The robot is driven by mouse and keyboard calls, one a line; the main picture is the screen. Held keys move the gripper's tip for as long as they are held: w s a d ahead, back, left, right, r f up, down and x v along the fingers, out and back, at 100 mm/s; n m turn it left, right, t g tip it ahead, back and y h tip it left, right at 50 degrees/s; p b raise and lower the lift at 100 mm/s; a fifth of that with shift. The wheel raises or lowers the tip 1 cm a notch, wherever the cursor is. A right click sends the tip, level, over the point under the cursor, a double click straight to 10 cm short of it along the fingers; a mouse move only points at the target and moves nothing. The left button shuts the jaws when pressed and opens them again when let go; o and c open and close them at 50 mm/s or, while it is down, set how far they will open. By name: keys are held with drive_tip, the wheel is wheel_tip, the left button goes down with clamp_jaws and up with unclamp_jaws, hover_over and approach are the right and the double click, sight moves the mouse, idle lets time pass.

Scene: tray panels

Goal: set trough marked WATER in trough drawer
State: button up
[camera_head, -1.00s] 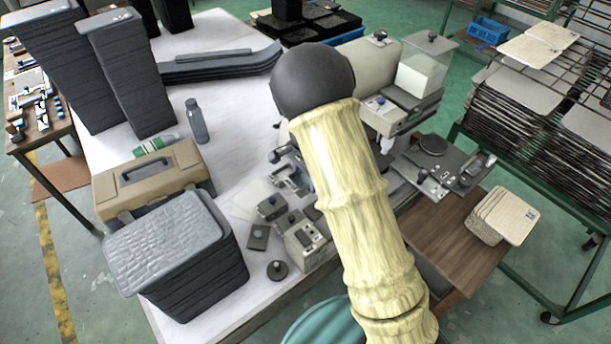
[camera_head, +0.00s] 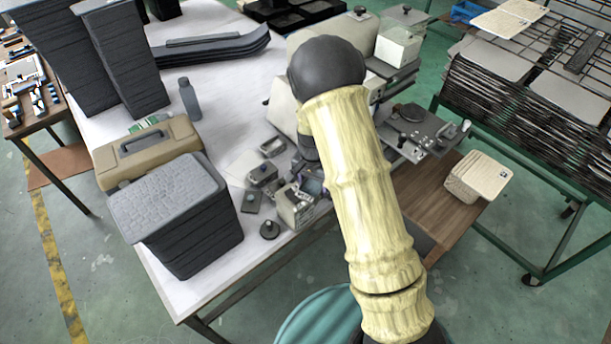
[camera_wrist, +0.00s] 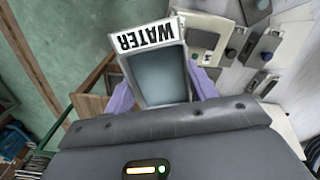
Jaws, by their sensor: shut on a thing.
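The trough marked WATER (camera_wrist: 158,78) is a small grey open box with a white label strip at its far end; the word reads upside down in the wrist view. My gripper (camera_wrist: 163,92) is shut on it, with one purple finger against each side. In the head view my arm hides most of the gripper, and only a bit of purple shows beside the table devices. I cannot tell which part is the trough drawer.
Small grey devices with blue knobs (camera_wrist: 265,45) stand on the white table close to the right of the trough. A wooden surface (camera_head: 437,212) lies right of my arm, with a stack of pale plates (camera_head: 478,177). A dark stack of trays (camera_head: 180,215) stands front left.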

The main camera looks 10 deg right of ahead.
drive_tip(key=s+d+f+n, duration=0.4)
drive_tip(key=d+f+n, duration=0.25)
drive_tip(key=f, duration=0.25)
wheel_tip(320, 180, down, 13)
drive_tip(key=b, duration=1.3)
drive_tip(key=shift+b, duration=0.35)
drive_tip(key=shift+w+a+f+n, duration=0.1)
drive_tip(key=shift+n, duration=0.15)
